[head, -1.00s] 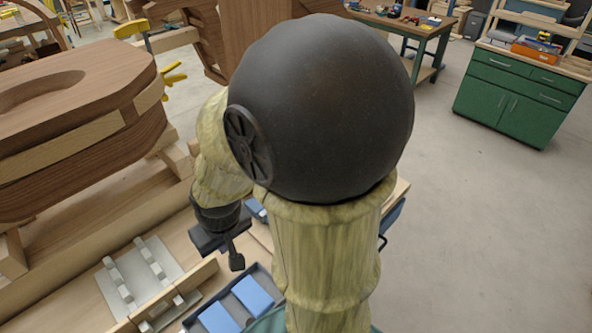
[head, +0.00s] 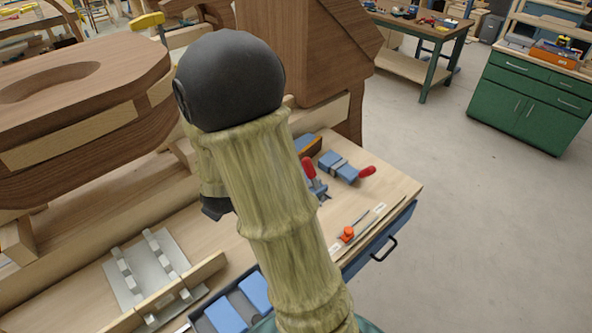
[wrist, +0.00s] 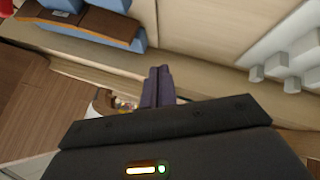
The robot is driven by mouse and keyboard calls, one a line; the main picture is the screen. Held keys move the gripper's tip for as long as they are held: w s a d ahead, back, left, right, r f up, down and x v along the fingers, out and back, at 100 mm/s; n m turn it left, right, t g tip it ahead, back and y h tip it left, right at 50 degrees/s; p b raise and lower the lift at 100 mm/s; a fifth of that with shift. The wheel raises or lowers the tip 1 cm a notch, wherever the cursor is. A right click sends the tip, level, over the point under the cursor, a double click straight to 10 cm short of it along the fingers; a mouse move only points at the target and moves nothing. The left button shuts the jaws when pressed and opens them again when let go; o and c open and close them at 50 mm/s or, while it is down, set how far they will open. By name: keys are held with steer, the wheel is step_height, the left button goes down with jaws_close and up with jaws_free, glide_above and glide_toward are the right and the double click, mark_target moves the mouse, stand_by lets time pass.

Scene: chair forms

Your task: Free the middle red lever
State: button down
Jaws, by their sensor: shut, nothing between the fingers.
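Two red levers show in the head view, right of my arm. One red lever (head: 308,168) stands up on a blue clamp, and another red lever (head: 367,171) lies out to the right from a blue clamp body (head: 338,166). I cannot tell which is the middle one; my arm hides part of the bench. A red bit (wrist: 5,8) shows at the top left corner of the wrist view. My gripper (wrist: 157,88) is shut and empty, its fingers together. In the head view it is mostly hidden behind my arm, left of the levers.
A wooden bench (head: 395,190) carries a grey plate with pale blocks (head: 148,270) and an orange-handled tool (head: 347,234). Large brown wooden forms (head: 80,90) stand behind and left.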

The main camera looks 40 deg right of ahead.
steer(key=d+f+n+h, duration=0.1)
steer(key=d+n+h, duration=0.1)
steer(key=d, duration=0.3)
steer(key=d+f+n+g+h+b, duration=0.1)
steer(key=d+f+n+h, duration=0.1)
steer(key=d+h, duration=0.3)
steer(key=d+f+n+h, duration=0.1)
steer(key=d+h, duration=0.3)
steer(key=d, duration=0.1)
steer(key=shift+s+d+f+n+g, duration=0.1)
steer(key=shift+f+n+g, duration=0.1)
steer(key=shift+n+g, duration=0.2)
steer(key=shift+s+d+r+n+g+h, duration=0.15)
steer(key=shift+s+d+n+g+h, duration=0.2)
steer(key=shift+h, duration=0.15)
steer(key=p+x, duration=0.2)
steer(key=x, duration=0.8)
steer(key=shift+w+p, duration=0.1)
steer(key=shift+p, duration=0.2)
steer(key=shift+r, duration=0.15)
